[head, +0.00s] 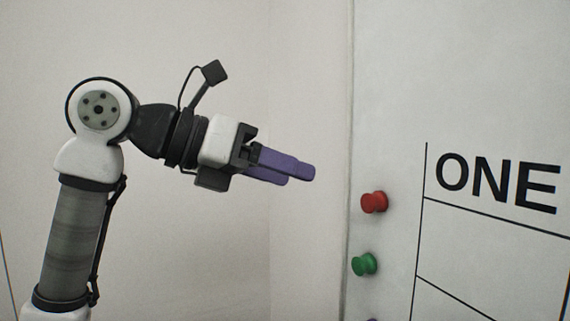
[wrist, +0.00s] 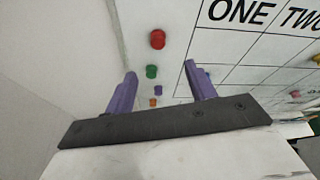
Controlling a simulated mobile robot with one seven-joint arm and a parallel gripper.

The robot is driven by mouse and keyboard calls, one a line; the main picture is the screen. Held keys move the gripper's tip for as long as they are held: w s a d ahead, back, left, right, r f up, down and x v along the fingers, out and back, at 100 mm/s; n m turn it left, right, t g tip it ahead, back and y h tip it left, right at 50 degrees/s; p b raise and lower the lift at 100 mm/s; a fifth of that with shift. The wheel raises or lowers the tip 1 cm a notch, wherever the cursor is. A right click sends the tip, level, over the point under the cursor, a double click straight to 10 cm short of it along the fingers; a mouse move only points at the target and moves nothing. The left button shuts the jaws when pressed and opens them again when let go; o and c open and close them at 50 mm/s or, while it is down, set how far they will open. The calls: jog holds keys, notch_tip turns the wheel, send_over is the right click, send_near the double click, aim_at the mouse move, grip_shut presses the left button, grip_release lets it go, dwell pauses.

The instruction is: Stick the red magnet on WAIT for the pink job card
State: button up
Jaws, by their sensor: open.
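The red magnet (head: 374,202) is stuck near the left edge of the white board (head: 393,120), left of the grid column headed ONE. The red magnet also shows in the wrist view (wrist: 157,39), ahead of the fingers. My gripper (head: 302,171) has purple fingers. It is open and empty, to the left of the red magnet and apart from it. In the wrist view the two fingers (wrist: 160,80) stand wide apart. No pink job card can be made out, and no WAIT label is readable in either view.
A green magnet (head: 365,264) is below the red one. In the wrist view a purple magnet (wrist: 158,90) and an orange magnet (wrist: 153,102) follow below it. Grid headings ONE and TWO show. Small coloured pieces, one pinkish (wrist: 295,94), sit at the right. Bare wall lies left.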

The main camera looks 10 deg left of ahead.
aim_at(367, 202)
jog(key=p+x, duration=0.3)
jog(key=x, duration=1.1)
jog(key=shift+w+a+f, duration=0.1)
jog(key=shift+a, duration=0.1)
jog(key=c, duration=1)
jog(key=shift+c, duration=0.2)
jog(key=shift+a, duration=0.15)
jog(key=shift+s+a, duration=0.9)
jog(key=shift+a, duration=0.2)
jog(key=shift+a, duration=0.1)
jog(key=shift+s+a, duration=0.85)
jog(key=shift+a, duration=0.3)
jog(key=shift+s+a, duration=0.9)
jog(key=shift+a, duration=0.3)
